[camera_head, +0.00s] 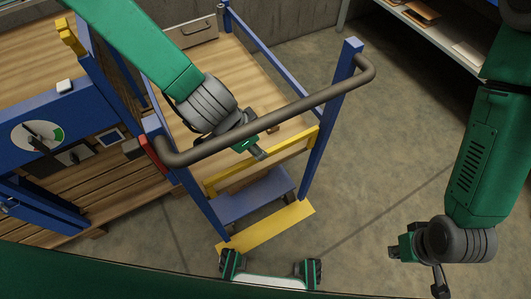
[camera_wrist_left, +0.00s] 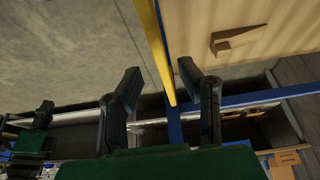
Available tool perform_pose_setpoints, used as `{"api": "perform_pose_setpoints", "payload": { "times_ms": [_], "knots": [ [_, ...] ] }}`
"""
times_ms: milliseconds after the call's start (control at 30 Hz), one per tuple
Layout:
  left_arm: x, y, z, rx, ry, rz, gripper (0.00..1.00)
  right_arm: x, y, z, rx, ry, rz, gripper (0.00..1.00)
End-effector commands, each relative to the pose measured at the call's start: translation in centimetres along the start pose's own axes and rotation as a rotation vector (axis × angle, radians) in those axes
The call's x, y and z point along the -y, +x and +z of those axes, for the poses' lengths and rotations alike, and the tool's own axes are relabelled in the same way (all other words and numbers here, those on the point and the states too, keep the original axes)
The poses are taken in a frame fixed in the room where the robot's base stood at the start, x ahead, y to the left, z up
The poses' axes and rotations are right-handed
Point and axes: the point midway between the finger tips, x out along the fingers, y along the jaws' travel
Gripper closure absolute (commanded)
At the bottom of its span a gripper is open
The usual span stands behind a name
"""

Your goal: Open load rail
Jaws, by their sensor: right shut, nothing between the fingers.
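A grey-brown tubular rail (camera_head: 275,117) with bent ends spans the near end of a blue-framed wooden platform (camera_head: 265,75), between two blue posts. A yellow bar (camera_head: 262,163) crosses lower, below the tube. My left gripper (camera_head: 255,148) is beside the tube, over the platform end, partly covered by its own wrist. In the left wrist view its two dark fingers (camera_wrist_left: 160,70) are apart, with a yellow bar (camera_wrist_left: 158,45) passing behind the gap. I cannot tell whether they touch it. My right gripper (camera_head: 438,282) is shut and empty over bare floor, away from the platform.
A yellow-edged step (camera_head: 267,228) lies below the platform end. A blue panel with a round gauge (camera_head: 38,135) stands at left. A shelf (camera_head: 435,30) with papers is at the upper right. Open concrete floor (camera_head: 385,150) lies right of the platform.

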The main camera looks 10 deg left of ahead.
Motion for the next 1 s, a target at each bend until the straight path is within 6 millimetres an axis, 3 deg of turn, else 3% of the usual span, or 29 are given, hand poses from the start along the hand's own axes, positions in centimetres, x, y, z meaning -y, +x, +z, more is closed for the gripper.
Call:
{"api": "perform_pose_setpoints", "payload": {
  "times_ms": [100, 300, 667, 767, 800, 1000],
  "knots": [
    [-0.1, 2.3, 0.1, 0.001, -0.001, 0.000, 0.67, 0.0, 0.6, 0.0, -0.001, 0.000, 0.000, 1.00],
    [-0.1, 4.6, 0.1, 0.000, 0.001, -0.002, 0.67, 0.0, 1.1, 0.0, 0.000, 0.000, 0.000, 1.00],
    [0.0, 5.2, 0.0, 0.000, 0.002, -0.003, 0.67, 0.0, 1.1, 0.1, 0.000, 0.000, 0.000, 1.00],
    [0.0, 5.2, 0.0, 0.000, 0.002, -0.003, 0.95, 0.0, 1.1, 0.1, 0.000, 0.001, 0.000, 1.00],
    [0.0, 5.2, 0.0, 0.000, 0.002, -0.003, 1.00, 0.0, 1.1, 0.1, 0.000, 0.001, 0.000, 1.00],
    [-0.1, 5.2, 0.0, 0.001, 0.003, -0.004, 1.00, 0.0, 1.0, 0.0, 0.000, 0.000, 0.000, 1.00]
  ]
}}
